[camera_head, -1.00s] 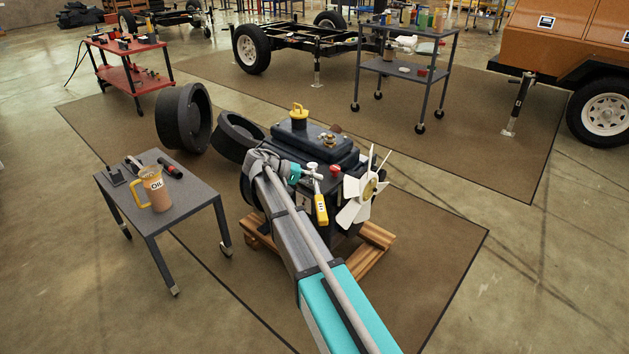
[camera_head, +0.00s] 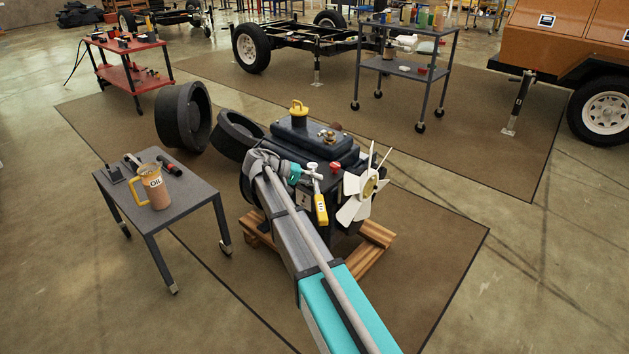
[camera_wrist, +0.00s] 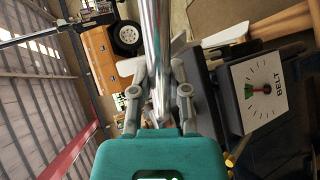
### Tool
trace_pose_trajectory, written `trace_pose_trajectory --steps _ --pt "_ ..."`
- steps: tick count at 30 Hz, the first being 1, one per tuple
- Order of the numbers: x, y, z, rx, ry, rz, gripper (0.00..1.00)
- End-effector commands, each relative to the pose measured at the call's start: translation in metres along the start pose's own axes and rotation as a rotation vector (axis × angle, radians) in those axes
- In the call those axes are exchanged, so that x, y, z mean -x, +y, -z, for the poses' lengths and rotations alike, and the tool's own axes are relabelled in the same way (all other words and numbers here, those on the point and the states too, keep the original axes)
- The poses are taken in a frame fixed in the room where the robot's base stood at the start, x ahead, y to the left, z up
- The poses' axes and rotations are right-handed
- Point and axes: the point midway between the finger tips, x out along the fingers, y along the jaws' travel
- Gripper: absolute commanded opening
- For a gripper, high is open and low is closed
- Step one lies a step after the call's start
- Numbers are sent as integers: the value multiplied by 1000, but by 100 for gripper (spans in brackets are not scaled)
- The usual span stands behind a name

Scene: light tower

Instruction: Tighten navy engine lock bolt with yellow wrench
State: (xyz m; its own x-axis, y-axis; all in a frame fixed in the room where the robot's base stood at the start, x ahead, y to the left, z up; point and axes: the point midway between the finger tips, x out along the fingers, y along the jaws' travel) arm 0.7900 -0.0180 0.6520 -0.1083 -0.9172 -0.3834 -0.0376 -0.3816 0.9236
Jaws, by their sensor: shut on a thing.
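The dark navy engine (camera_head: 347,155) stands on a wooden pallet, with a yellow cap on top and a white fan at its right. My gripper (camera_head: 312,173) is at the engine's near side. It is shut on the yellow wrench (camera_head: 321,208), whose yellow handle hangs down below the fingers. In the wrist view the wrench's chrome shaft (camera_wrist: 157,55) runs between my gripper's two fingers (camera_wrist: 159,92). The lock bolt cannot be made out, and I cannot tell whether the wrench sits on it.
A white BELT dial (camera_wrist: 262,90) with a red centre is close to the right of my gripper in the wrist view. The fan (camera_head: 361,196) stands just right of the wrench. A grey table (camera_head: 197,197) with an oil jug (camera_head: 158,190) is at the left. Open floor lies at the right.

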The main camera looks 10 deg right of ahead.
Motion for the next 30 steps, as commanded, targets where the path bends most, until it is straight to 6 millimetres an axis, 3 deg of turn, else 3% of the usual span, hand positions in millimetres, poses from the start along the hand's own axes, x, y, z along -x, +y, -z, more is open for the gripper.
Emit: trace_pose_trajectory --steps 19,20,23,30 --pt "-2 -4 0 0 0 -1 0" --pt "-2 -4 0 0 0 -1 16" --pt "-2 -4 0 0 0 -1 0" --pt "-2 -4 0 0 0 -1 0"
